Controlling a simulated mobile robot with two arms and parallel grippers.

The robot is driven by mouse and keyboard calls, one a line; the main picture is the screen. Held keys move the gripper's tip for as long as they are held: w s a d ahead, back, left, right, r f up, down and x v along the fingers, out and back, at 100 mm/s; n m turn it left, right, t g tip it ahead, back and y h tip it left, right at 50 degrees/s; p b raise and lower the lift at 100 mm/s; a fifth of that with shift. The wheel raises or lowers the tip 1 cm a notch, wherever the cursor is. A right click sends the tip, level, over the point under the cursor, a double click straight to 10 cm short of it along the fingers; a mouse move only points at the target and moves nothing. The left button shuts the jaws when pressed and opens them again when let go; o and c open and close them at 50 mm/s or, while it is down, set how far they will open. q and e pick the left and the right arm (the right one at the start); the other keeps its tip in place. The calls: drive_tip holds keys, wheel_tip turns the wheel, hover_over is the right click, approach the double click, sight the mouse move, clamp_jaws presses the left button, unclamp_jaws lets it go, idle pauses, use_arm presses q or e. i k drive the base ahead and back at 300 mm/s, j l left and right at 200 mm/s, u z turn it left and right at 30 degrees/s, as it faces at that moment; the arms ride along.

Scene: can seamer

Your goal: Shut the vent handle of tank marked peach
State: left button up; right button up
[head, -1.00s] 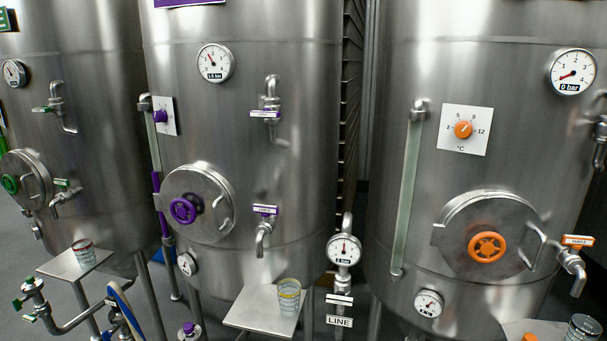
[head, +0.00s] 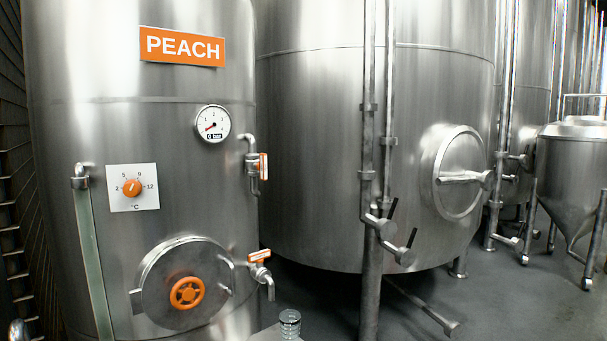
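The tank marked peach (head: 60,60) stands at the left in the head view, with an orange PEACH sign (head: 182,47). A bent pipe on its right side carries an upper valve whose orange and white handle (head: 263,167) stands upright, along the pipe. This looks like the vent handle, but its lettering cannot be read. Lower down, a sample tap has an orange and white handle (head: 259,256) lying nearly level. Neither of my grippers is in view.
The pressure gauge (head: 212,124) reads near 0 bar. An orange-wheeled hatch (head: 187,292) and temperature dial (head: 132,188) are on the tank front. A glass (head: 290,323) stands below the tap. A larger tank (head: 310,150) with pipes stands right; grey floor (head: 500,300) is open there.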

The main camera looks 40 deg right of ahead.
sight(261, 166)
drive_tip(key=z, duration=1.05)
drive_tip(key=i+j+z, duration=0.25)
drive_tip(key=j, duration=0.15)
drive_tip(key=j+z, duration=0.25)
drive_tip(key=j, duration=0.2)
drive_tip(key=i+j+z, duration=0.1)
drive_tip(key=j+z, duration=0.15)
drive_tip(key=j, duration=0.2)
